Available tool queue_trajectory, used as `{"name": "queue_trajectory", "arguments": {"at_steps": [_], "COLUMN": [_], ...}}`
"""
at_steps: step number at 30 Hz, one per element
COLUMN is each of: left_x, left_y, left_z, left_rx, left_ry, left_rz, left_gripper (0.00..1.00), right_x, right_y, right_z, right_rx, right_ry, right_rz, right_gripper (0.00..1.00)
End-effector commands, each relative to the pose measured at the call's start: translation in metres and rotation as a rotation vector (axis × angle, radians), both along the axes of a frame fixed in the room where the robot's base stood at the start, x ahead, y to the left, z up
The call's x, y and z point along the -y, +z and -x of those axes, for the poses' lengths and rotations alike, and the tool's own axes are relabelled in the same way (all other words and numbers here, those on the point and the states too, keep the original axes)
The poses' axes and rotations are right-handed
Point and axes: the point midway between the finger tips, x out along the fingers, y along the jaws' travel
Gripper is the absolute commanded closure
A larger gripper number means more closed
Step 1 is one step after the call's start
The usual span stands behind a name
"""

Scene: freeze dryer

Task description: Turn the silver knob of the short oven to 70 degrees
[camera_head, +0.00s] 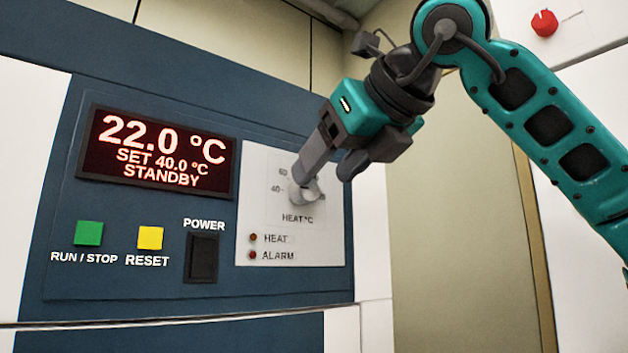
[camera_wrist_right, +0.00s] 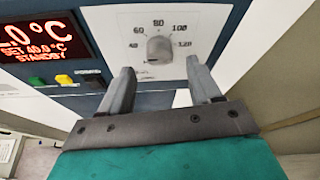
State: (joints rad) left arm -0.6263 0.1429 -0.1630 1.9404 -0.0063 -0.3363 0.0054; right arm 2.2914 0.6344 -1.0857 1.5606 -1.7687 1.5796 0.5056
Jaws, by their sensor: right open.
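The silver knob (camera_wrist_right: 160,49) sits on a white dial plate marked 40, 60, 80, 100 and 120 in the right wrist view. In the head view the knob (camera_head: 304,191) is partly hidden by my right gripper (camera_head: 318,172). In the right wrist view the gripper (camera_wrist_right: 160,80) is open, with its two fingers apart on either side below the knob and nothing between them. I cannot tell whether a finger touches the knob. The display (camera_head: 156,152) reads 22.0 °C, SET 40.0 °C, STANDBY. My left gripper is not in view.
On the blue panel are a green run/stop button (camera_head: 89,233), a yellow reset button (camera_head: 150,238) and a black power switch (camera_head: 202,257). Heat and alarm lamps sit below the dial. A red knob (camera_head: 544,23) is on a white cabinet at the upper right.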

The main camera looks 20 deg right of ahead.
Motion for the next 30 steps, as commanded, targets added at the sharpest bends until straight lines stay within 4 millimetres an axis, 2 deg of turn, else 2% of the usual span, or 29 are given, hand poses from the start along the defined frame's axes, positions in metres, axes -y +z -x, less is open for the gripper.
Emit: {"name": "queue_trajectory", "arguments": {"at_steps": [3, 7, 19, 30], "left_x": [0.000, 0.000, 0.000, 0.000], "left_y": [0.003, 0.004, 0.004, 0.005], "left_z": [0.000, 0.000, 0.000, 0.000], "left_rx": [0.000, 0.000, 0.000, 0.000], "left_ry": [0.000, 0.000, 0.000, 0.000], "left_rz": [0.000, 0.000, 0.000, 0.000], "left_gripper": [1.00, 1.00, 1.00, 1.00], "right_x": [-0.005, -0.009, -0.010, -0.010], "right_y": [-0.007, -0.013, -0.016, -0.015], "right_z": [-0.018, -0.031, -0.037, -0.037], "right_rx": [-0.002, -0.003, 0.000, -0.001], "right_ry": [0.001, 0.001, 0.001, 0.002], "right_rz": [0.000, -0.001, 0.000, -0.001], "right_gripper": [0.37, 0.37, 0.37, 0.72]}}
